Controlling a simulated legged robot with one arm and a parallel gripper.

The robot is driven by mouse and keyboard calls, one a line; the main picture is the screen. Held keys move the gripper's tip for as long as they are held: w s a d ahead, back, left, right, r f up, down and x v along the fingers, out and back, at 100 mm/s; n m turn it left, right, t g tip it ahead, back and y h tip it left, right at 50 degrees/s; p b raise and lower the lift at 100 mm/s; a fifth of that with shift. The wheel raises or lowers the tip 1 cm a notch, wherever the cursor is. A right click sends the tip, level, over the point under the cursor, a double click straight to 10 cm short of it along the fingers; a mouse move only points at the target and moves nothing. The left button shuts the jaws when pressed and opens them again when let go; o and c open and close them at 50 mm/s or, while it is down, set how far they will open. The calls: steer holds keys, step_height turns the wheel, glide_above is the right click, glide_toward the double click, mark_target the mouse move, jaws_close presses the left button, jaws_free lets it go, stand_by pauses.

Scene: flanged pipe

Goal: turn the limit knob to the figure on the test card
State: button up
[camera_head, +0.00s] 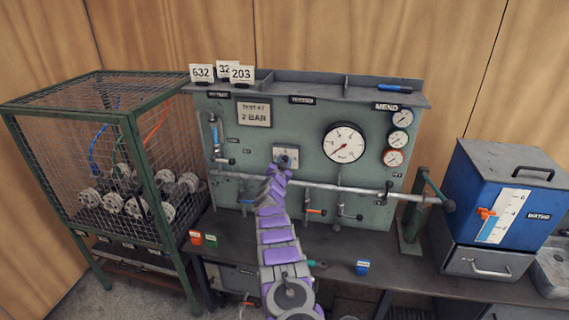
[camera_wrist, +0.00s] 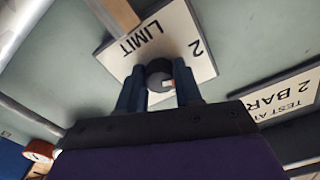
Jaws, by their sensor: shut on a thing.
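The limit knob (camera_wrist: 159,73) is a dark round knob on a white plate (camera_wrist: 128,48) lettered LIMIT. My gripper (camera_wrist: 160,88) is shut on it, one dark finger on each side. A figure 2 shows near the plate's edge; other figures are hidden. In the head view, my gripper (camera_head: 284,161) reaches the plate (camera_head: 279,153) on the green panel. The test card (camera_head: 254,113) reads TEST AT 2 BAR, above and left of the knob; part of it shows in the wrist view (camera_wrist: 285,100).
A horizontal pipe (camera_head: 340,190) runs across the panel just below the gripper. A large white gauge (camera_head: 344,143) and several small gauges are to the right. A mesh cage (camera_head: 100,150) stands left, a blue box (camera_head: 500,195) right. Number cards (camera_head: 202,73) stand on top.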

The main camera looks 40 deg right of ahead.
steer(key=shift+a+f+n, duration=0.15)
steer(key=shift+f+n, duration=0.1)
steer(key=shift+n, duration=0.85)
steer(key=shift+a+f+n, duration=0.1)
steer(key=shift+f+n, duration=0.15)
steer(key=shift+n, duration=0.85)
steer(key=shift+r, duration=0.1)
steer(key=o, duration=1)
steer(key=shift+w+d, duration=0.1)
steer(key=shift+w, duration=0.05)
steer(key=shift+o, duration=0.2)
steer(key=shift+d+r, duration=0.15)
steer(key=shift+r, duration=0.05)
